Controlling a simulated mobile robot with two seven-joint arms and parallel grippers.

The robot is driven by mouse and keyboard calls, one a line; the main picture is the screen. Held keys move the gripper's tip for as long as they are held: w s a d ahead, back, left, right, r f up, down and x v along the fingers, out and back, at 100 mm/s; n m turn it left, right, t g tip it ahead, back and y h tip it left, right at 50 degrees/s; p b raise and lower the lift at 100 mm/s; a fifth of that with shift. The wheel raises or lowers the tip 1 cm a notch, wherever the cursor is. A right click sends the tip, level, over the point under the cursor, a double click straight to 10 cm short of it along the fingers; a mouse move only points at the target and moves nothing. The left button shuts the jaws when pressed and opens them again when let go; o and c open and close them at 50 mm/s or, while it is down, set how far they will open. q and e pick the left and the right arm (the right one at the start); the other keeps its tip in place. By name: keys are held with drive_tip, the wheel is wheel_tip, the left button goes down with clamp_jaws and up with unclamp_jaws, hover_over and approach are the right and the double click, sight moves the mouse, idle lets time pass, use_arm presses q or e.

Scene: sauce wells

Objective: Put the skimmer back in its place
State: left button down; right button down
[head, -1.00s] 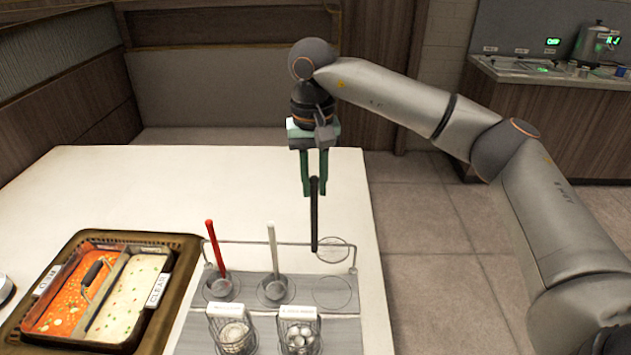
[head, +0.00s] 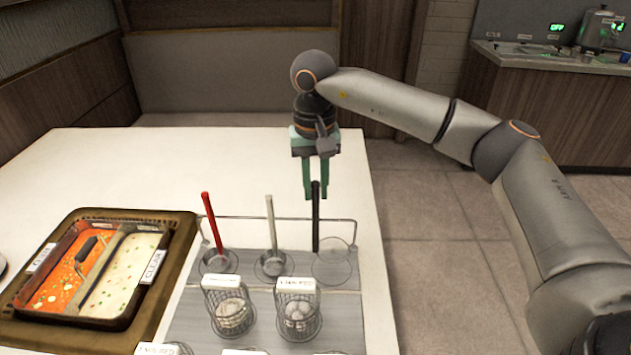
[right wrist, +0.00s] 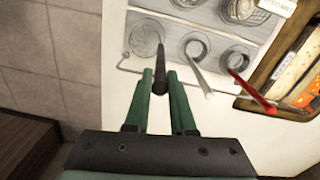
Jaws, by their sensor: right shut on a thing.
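The skimmer (head: 316,216) has a black upright handle, gripped near its top by my right gripper (head: 316,190). In the right wrist view the dark handle (right wrist: 160,72) sits between the green fingers (right wrist: 161,85). The skimmer's round, faint mesh head (head: 335,264) appears at the outlined circle at the right end of the grey holder (head: 345,304). The mesh and circle overlap, so I cannot tell whether it rests there or hovers just above. The circle also shows in the right wrist view (right wrist: 146,38). My left gripper is not in view.
A red-handled ladle (head: 212,222) and a white-handled ladle (head: 271,222) stand in neighbouring places to the left. A thin wire rail (head: 240,217) runs behind. Wire baskets (head: 298,312) stand in front. A two-part soup pan (head: 145,300) is at left. The table behind is clear.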

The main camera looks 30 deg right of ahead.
sight(315, 207)
drive_tip(key=shift+f+b, duration=0.4)
drive_tip(key=shift+f, duration=0.45)
drive_tip(key=shift+f+b, duration=0.75)
drive_tip(key=shift+f, duration=0.55)
drive_tip(key=shift+f+b, duration=0.35)
drive_tip(key=shift+f, duration=0.25)
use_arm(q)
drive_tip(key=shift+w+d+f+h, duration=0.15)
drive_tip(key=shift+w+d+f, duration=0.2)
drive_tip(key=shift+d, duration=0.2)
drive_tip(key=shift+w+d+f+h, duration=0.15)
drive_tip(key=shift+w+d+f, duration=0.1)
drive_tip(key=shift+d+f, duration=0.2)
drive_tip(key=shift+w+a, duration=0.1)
use_arm(e)
drive_tip(key=shift+f, duration=0.4)
unclamp_jaws()
drive_tip(key=shift+r, duration=0.1)
